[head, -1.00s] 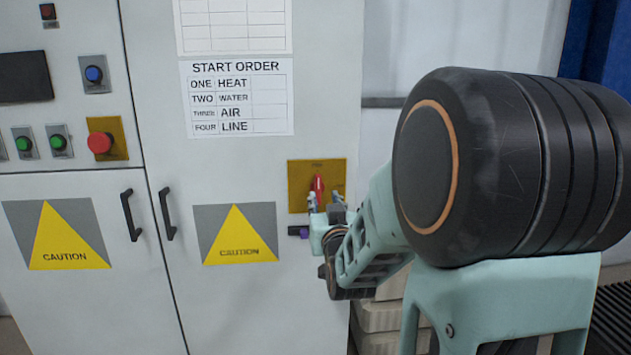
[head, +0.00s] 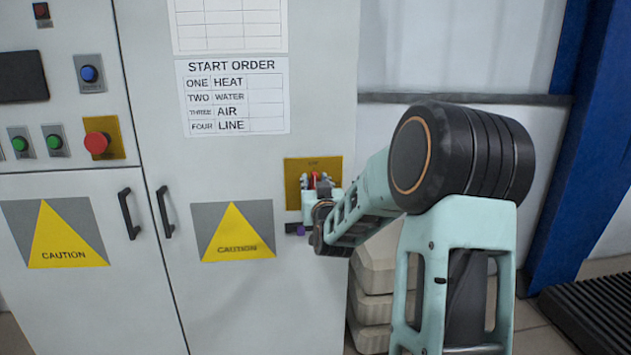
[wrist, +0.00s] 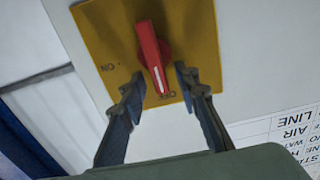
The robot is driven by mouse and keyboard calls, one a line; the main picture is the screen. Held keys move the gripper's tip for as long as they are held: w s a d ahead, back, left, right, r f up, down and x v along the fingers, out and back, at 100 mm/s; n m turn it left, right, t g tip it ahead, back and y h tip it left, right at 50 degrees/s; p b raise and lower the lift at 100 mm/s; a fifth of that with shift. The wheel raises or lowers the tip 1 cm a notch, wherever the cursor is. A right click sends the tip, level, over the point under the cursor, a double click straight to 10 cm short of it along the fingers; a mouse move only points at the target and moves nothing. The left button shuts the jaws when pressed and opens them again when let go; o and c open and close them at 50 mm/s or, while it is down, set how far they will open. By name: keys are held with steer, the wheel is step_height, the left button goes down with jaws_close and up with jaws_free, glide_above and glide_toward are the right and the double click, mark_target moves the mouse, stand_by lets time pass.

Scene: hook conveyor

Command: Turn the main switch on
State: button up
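The main switch is a red rotary handle (wrist: 150,52) on a yellow plate (wrist: 198,25), seen upside down in the wrist view. The white-marked end of the handle points at the OFF label; the ON label is off to one side. In the head view the yellow plate (head: 292,170) is on the cabinet door, and only a bit of the red handle (head: 314,176) shows behind my gripper (head: 317,184). In the wrist view my gripper (wrist: 157,84) is open, with one finger on each side of the handle's marked end and visible gaps on both sides.
A small dark part with purple (head: 299,230) is just below the plate. A start order sheet (head: 235,96) hangs above left of it. A red button (head: 97,144) and door handles (head: 165,212) are further left. Stacked pale blocks (head: 370,300) stand beside the cabinet.

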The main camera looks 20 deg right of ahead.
steer(key=shift+c, duration=0.6)
jaws_close()
steer(key=shift+d+f+m+b, duration=0.15)
steer(key=shift+m+b, duration=0.15)
steer(key=shift+b, duration=0.2)
steer(key=m+b, duration=0.2)
steer(key=b, duration=0.1)
steer(key=d+m+b, duration=0.1)
steer(key=m+b, duration=0.4)
steer(key=m, duration=0.1)
steer(key=shift+s+d+f+b, duration=0.2)
steer(key=shift+s+f+b, duration=0.05)
steer(key=shift+f+b, duration=0.15)
steer(key=m+b, duration=0.1)
steer(key=m, duration=0.2)
steer(key=f+m+b, duration=0.1)
steer(key=m, duration=0.2)
steer(key=m+b, duration=0.2)
steer(key=m, duration=0.1)
steer(key=shift+s+d+f, duration=0.1)
steer(key=shift+d+f, duration=0.15)
steer(key=shift+d, duration=0.1)
steer(key=shift+m, duration=0.3)
